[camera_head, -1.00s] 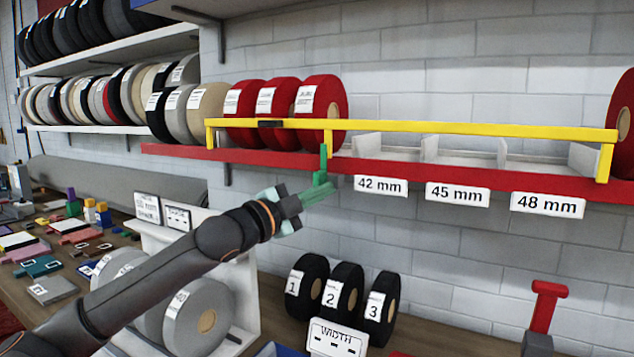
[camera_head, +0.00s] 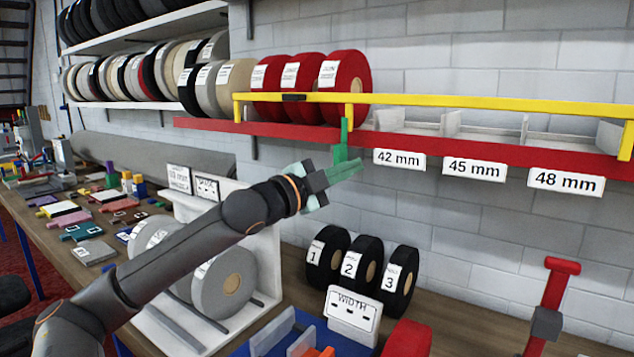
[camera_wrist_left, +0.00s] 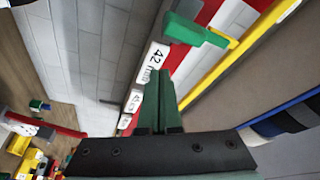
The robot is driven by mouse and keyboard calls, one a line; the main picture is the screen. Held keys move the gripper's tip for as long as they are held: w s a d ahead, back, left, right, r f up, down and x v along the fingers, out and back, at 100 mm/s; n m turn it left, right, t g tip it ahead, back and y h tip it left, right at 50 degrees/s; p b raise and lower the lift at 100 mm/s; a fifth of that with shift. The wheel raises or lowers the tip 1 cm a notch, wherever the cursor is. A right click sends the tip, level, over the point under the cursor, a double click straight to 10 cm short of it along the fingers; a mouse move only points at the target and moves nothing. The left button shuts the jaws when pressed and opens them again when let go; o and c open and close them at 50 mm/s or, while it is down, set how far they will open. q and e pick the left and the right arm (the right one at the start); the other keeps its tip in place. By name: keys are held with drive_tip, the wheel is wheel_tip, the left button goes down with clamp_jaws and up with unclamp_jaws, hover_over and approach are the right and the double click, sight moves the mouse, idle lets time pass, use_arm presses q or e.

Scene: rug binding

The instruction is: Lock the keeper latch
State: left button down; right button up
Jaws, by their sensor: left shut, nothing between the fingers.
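The green keeper latch (camera_head: 344,131) stands upright at the post of the yellow keeper bar (camera_head: 450,100), in front of the red shelf edge. In the left wrist view the latch (camera_wrist_left: 196,32) is a green block with an arm reaching toward the yellow bar. My left gripper (camera_head: 358,166) has green fingers, shut and empty, close below and in front of the latch. In the wrist view the shut fingertips (camera_wrist_left: 158,75) are just below the latch; I cannot tell whether they touch it. My right gripper is not in view.
Red rolls (camera_head: 345,74) sit behind the bar, left of empty bays labelled 42, 45 and 48 mm. Below stand black numbered rolls (camera_head: 362,270), a white rack of grey rolls (camera_head: 222,284) and a red-handled tool (camera_head: 552,300). The bench at left is cluttered.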

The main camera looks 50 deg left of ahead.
use_arm(q)
drive_tip(key=s, duration=0.7)
drive_tip(key=shift+s+a+b, duration=0.25)
drive_tip(key=shift+s+b, duration=0.05)
idle(0.4)
